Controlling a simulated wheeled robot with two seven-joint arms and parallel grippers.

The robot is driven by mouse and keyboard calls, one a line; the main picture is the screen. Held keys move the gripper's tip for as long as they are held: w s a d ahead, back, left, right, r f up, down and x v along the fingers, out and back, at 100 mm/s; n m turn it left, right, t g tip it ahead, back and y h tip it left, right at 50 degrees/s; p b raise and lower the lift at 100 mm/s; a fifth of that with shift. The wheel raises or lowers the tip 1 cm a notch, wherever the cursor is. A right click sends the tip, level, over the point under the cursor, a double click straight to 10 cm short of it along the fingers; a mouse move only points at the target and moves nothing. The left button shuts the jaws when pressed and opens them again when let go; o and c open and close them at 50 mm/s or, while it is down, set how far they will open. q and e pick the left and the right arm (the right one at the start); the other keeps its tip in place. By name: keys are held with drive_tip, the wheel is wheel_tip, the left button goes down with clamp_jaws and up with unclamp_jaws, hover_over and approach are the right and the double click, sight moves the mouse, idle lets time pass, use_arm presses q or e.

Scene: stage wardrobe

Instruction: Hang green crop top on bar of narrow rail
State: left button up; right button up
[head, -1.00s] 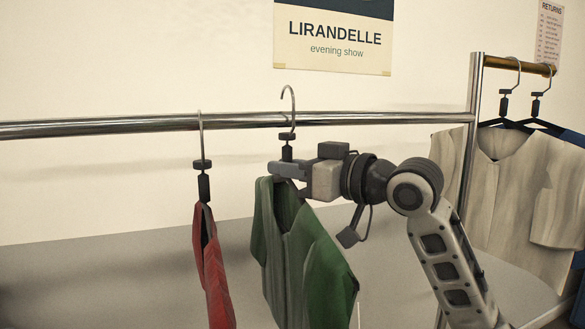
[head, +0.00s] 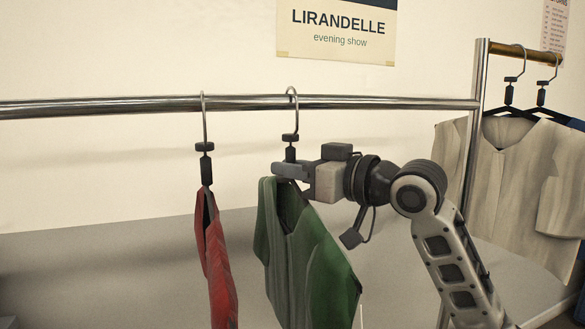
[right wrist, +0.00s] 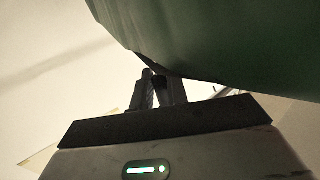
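The green crop top (head: 327,280) hangs on a hanger with a black block and a metal hook (head: 292,122). My right gripper (head: 283,170) is shut on the hanger just below the block, at the garment's neck. The hook's curve stands at the bar (head: 395,103) of the narrow rail and appears to loop over it; whether it rests on the bar I cannot tell. In the right wrist view the green cloth (right wrist: 230,40) fills the upper right and the fingers (right wrist: 157,85) are close together beneath it. My left gripper is not in view.
A red garment (head: 214,255) hangs on the same bar to the left. Beige garments (head: 500,185) hang on a brass-coloured bar (head: 525,54) at the right, behind the metal post (head: 475,130). The bar between the green top and the post is free.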

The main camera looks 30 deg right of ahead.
drive_tip(key=o, duration=0.4)
drive_tip(key=shift+o, duration=0.2)
drive_tip(key=shift+s, duration=0.1)
use_arm(q)
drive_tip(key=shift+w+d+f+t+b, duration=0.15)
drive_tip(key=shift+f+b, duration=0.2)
drive_tip(key=shift+b, duration=0.8)
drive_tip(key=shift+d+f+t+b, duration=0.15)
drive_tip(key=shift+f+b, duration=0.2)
drive_tip(key=shift+b, duration=0.75)
use_arm(e)
drive_tip(key=v, duration=1.5)
drive_tip(key=shift+s, duration=0.35)
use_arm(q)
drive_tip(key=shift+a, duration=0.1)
use_arm(e)
drive_tip(key=shift+d+r, duration=0.1)
drive_tip(key=shift+d, duration=0.05)
